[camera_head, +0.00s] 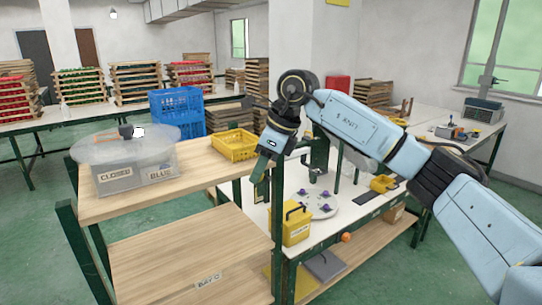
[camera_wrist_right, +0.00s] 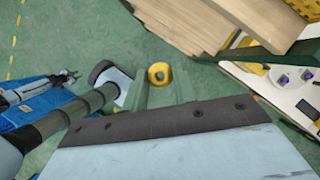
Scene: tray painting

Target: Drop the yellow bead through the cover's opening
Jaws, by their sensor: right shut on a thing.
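My right gripper (camera_head: 259,171) is at mid-picture in the head view, just right of the upper wooden shelf's edge and pointing down. In the right wrist view it is shut on the yellow bead (camera_wrist_right: 159,75), a ring with a dark hole, with green floor behind it. The bead is hidden in the head view. A clear round cover (camera_head: 95,150) lies on a see-through box (camera_head: 133,182) labelled CLOSED and BLUE, far to the gripper's left. A dark and orange knob (camera_head: 125,131) stands on the cover. I cannot make out the opening. My left gripper appears small in the right wrist view (camera_wrist_right: 70,76); its jaws are unclear.
A yellow crate (camera_head: 234,146) stands on the shelf between box and gripper. A blue crate (camera_head: 176,104) is behind. Below the right gripper, a yellow container (camera_head: 291,228) and a round plate (camera_head: 318,210) with purple pieces occupy the white table. Bare shelf lies right of the box.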

